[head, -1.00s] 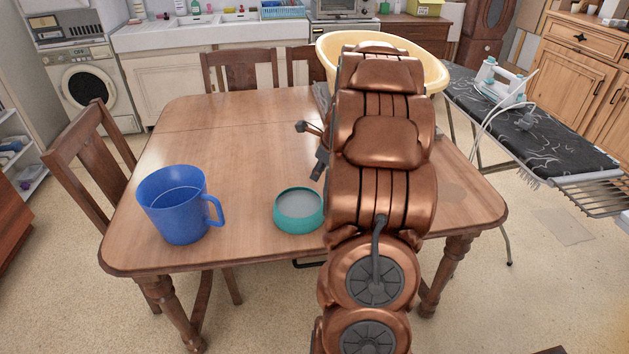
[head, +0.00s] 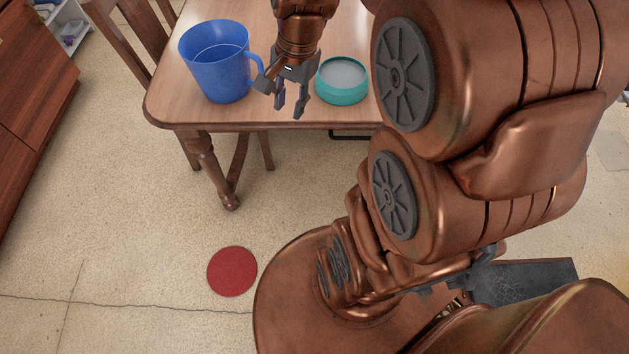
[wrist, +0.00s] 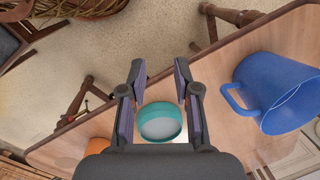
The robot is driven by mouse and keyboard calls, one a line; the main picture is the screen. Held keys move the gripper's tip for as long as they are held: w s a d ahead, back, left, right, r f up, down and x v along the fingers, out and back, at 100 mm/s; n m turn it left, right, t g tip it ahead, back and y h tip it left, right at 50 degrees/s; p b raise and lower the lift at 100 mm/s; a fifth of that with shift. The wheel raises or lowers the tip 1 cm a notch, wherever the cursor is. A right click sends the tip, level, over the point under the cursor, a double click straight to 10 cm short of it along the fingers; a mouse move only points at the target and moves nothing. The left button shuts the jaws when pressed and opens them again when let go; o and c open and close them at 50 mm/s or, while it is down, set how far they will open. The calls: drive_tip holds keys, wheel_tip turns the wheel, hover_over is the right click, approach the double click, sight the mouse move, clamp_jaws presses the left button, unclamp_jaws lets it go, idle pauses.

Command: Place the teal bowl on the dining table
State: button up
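The teal bowl (head: 342,82) stands upright on the dining table (head: 330,115) near its front edge, right of a blue mug. It also shows in the wrist view (wrist: 160,123), below and between the fingers as seen from above. My gripper (head: 288,110) is open and empty, with its fingers pointing down near the table's front edge, between the mug and the bowl in the head view. The wrist view shows the two fingers (wrist: 161,85) spread apart. The gripper does not hold the bowl.
The blue mug (head: 215,62) stands on the table left of the gripper, its handle towards it. A wooden chair (head: 125,35) is at the table's left. A red disc (head: 232,271) lies on the floor. An orange object (wrist: 98,147) shows partly in the wrist view.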

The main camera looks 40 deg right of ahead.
drive_tip(key=s+a+n+g, duration=0.1)
drive_tip(key=s+a+n, duration=0.2)
drive_tip(key=s+n, duration=0.3)
drive_tip(key=s+a+n+g+h, duration=0.1)
drive_tip(key=s+a+n, duration=0.3)
drive_tip(key=s, duration=0.7)
drive_tip(key=n, duration=0.2)
drive_tip(key=shift+s+f+n+g+h, duration=0.15)
drive_tip(key=shift+n+g+h, duration=0.15)
drive_tip(key=shift+n, duration=0.1)
drive_tip(key=shift+a, duration=0.1)
wheel_tip(320, 180, up, 3)
drive_tip(key=p, duration=0.3)
